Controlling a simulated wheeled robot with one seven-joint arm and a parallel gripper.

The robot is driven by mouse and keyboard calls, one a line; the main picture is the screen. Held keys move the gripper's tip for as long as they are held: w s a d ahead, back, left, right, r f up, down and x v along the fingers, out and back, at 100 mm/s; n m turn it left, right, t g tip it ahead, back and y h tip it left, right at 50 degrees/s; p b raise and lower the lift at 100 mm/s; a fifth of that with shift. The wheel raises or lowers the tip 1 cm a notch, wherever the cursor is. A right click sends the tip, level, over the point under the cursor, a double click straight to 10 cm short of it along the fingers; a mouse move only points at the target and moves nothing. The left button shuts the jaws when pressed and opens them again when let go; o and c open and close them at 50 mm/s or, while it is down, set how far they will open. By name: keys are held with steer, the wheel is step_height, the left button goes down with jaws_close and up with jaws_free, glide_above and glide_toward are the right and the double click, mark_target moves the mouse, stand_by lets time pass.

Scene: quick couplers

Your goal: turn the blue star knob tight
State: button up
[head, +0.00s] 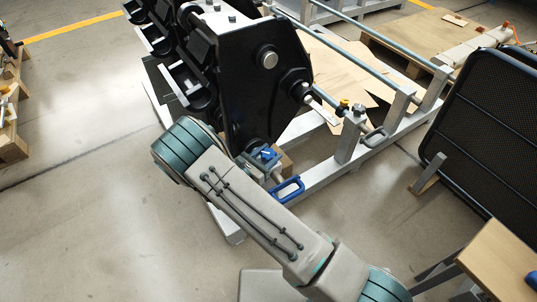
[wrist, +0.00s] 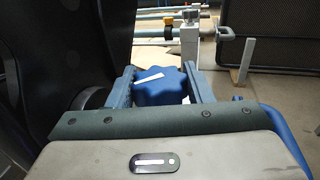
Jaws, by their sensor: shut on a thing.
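The blue star knob (wrist: 155,95) sits in the middle of the wrist view, with a white pointer strip across its top. My gripper (wrist: 160,72) has one finger on each side of it and is shut on it. In the head view the knob (head: 267,153) shows as a small blue patch beside the lower end of the black machine frame (head: 248,80). My gripper (head: 264,162) is around it there, partly hidden by my arm. The knob's underside and stem are hidden.
A blue loop handle (head: 287,190) is close to the right of my gripper. A grey metal rail frame (head: 345,150) with rods and a clamp stands behind it. A black mesh panel (head: 490,125) stands at right.

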steer(key=m+g+h+b, duration=0.1)
steer(key=m+g+h, duration=0.3)
steer(key=g, duration=0.1)
steer(key=shift+f+g, duration=0.1)
steer(key=shift+g, duration=0.2)
steer(key=shift+m+g+h+b, duration=0.85)
steer(key=shift+m+g, duration=0.75)
steer(key=shift+g, duration=0.4)
steer(key=o, duration=1)
steer(key=p+v, duration=0.1)
steer(key=v, duration=1.3)
steer(key=shift+r+p, duration=0.2)
steer(key=shift+p, duration=0.2)
steer(key=shift+w, duration=0.1)
